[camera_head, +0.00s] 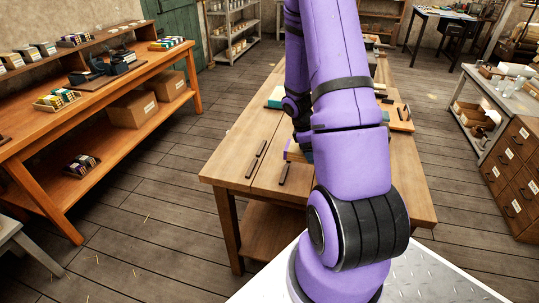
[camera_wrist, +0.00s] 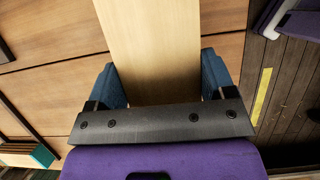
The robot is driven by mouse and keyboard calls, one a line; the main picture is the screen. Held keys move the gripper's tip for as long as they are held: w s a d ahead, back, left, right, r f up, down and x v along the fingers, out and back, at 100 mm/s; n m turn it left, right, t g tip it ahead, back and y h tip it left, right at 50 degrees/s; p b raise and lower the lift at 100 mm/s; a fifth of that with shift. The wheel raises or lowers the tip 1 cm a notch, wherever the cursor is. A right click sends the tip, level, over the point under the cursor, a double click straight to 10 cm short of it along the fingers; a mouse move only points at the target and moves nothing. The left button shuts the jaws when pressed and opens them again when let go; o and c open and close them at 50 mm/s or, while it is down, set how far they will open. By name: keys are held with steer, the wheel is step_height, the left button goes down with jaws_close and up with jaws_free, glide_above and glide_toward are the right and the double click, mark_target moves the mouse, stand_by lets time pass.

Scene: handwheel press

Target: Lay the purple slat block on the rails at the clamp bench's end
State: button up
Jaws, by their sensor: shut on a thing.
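The clamp bench (camera_head: 228,170) stands in the middle of the head view. Two short dark rails, a left one (camera_head: 256,160) and a right one (camera_head: 285,173), lie roughly parallel on its near end. My arm hides most of my gripper in the head view. In the wrist view my gripper (camera_wrist: 160,82) has its blue fingers on both sides of a pale wooden block (camera_wrist: 152,40), shut on it. In the head view a small part of the block (camera_head: 294,152), with purple on it, shows beside my arm, close to the right rail. Whether it touches the bench is hidden.
A teal and cream item (camera_head: 276,97) and small parts (camera_head: 399,112) lie farther along the bench. A long workbench (camera_head: 130,75) with boxes stands at left. A drawer cabinet (camera_head: 512,165) is at right.

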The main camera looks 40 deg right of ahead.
steer(key=w+a, duration=0.3)
steer(key=w+a+f, duration=0.1)
steer(key=w+a, duration=0.6)
steer(key=a, duration=0.1)
steer(key=shift+w+f, duration=0.15)
steer(key=shift+f, duration=0.05)
steer(key=shift+w+a+f, duration=0.15)
steer(key=shift+f, duration=1.65)
steer(key=shift+f, duration=0.1)
steer(key=o, duration=1.1)
